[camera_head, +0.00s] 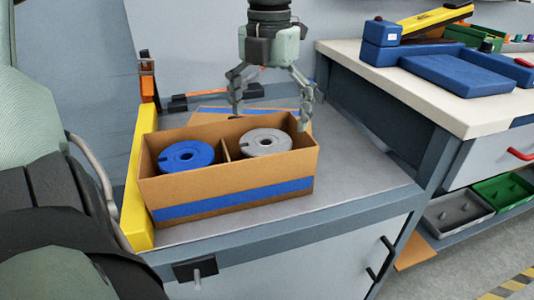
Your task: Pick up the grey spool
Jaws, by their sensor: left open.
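The grey spool (266,143) lies flat in the right compartment of an open cardboard box (240,196) with a blue stripe. A blue spool (186,156) lies in the left compartment, past a cardboard divider. My left gripper (270,114) points down above the box, at its back right. Its two fingers are spread wide and nothing is between them. In the picture the fingertips show just above and behind the grey spool. The exact height gap is hard to tell. My right gripper is not in view.
The box stands on a grey cabinet top (360,190) with a yellow edge (138,190) at left. Behind it lies another blue-striped cardboard piece (208,112). The cabinet top right of the box is clear.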

